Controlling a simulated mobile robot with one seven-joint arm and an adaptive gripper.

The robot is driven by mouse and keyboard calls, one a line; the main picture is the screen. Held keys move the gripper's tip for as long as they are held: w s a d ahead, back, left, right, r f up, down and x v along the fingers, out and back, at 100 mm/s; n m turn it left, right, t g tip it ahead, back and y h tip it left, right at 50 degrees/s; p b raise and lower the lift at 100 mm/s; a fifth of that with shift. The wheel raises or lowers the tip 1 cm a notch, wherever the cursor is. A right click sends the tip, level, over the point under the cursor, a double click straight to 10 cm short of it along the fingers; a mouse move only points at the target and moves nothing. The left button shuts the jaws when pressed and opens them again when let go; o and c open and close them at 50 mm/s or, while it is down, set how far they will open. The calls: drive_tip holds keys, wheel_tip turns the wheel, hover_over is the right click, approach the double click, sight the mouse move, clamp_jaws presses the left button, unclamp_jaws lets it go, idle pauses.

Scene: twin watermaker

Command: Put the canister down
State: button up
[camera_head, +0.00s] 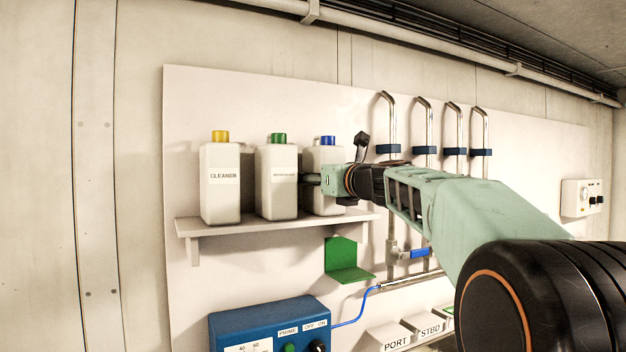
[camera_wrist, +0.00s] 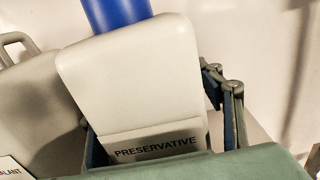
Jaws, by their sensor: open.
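Three white canisters stand upright on a wall shelf (camera_head: 283,226). The right one, the preservative canister, has a blue cap (camera_head: 327,141) and a white body (camera_head: 322,155). My gripper (camera_head: 314,180) is at this canister, and my arm hides part of its body. In the wrist view the canister (camera_wrist: 135,75) reads PRESERVATIVE and sits between the spread fingers of my gripper (camera_wrist: 160,130). The jaws are open. Whether a finger touches the canister cannot be told. Its base appears to rest on the shelf.
The green-capped canister (camera_head: 278,180) stands close at left, with the yellow-capped CLEANER canister (camera_head: 220,183) beyond it. A green bracket (camera_head: 345,260) and a blue box (camera_head: 270,325) are below. Metal pipes (camera_head: 421,125) rise at right behind my arm.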

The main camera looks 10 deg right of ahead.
drive_tip(key=b+v, duration=0.2)
drive_tip(key=v, duration=0.9)
drive_tip(key=shift+r, duration=0.15)
